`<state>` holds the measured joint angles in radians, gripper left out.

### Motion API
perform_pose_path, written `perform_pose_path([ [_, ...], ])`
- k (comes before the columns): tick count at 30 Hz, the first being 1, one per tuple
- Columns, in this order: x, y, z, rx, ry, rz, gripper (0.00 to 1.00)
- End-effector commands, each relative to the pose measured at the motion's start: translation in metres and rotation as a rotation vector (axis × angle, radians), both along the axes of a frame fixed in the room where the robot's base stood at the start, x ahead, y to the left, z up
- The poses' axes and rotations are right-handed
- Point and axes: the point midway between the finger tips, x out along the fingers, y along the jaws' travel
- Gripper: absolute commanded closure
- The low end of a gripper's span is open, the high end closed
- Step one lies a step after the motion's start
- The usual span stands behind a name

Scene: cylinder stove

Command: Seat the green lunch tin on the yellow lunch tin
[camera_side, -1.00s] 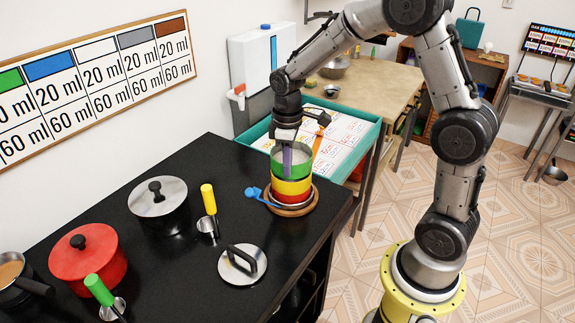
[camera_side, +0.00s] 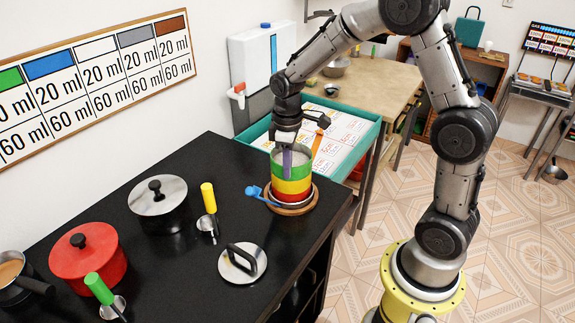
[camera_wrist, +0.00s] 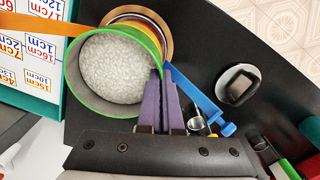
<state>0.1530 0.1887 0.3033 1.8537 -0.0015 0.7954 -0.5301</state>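The green lunch tin (camera_side: 278,165), filled with white grains, is upright at the top of a stack. The yellow lunch tin (camera_side: 291,187) is directly below it, over a red tin (camera_side: 293,198) on a round wooden base (camera_side: 310,203). The green and yellow walls line up closely in the side view; I cannot tell if they are fully seated. My gripper (camera_side: 287,165) reaches down from above, its purple fingers at the green tin's wall. In the wrist view, the fingers (camera_wrist: 161,100) are shut on the rim of the green tin (camera_wrist: 68,75).
A round lid with a black handle (camera_side: 243,263), a yellow-handled utensil (camera_side: 208,197), a dark pot (camera_side: 158,209) and a red pot (camera_side: 88,263) occupy the black counter. A teal tray (camera_side: 345,171) stands behind.

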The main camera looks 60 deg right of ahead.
Motion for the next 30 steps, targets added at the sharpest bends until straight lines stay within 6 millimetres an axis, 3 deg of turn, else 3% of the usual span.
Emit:
perform_pose_path([
  [4, 0.000, 0.000, -0.003, -0.001, -0.001, 0.000, 1.00],
  [6, 0.000, 0.000, -0.002, 0.000, -0.002, 0.000, 0.87],
  [7, 0.000, 0.000, -0.002, 0.000, -0.002, 0.000, 0.86],
  [17, 0.000, 0.000, 0.000, 0.000, 0.000, 0.000, 0.86],
  [30, 0.001, 0.000, 0.031, 0.000, -0.002, 0.000, 0.86],
])
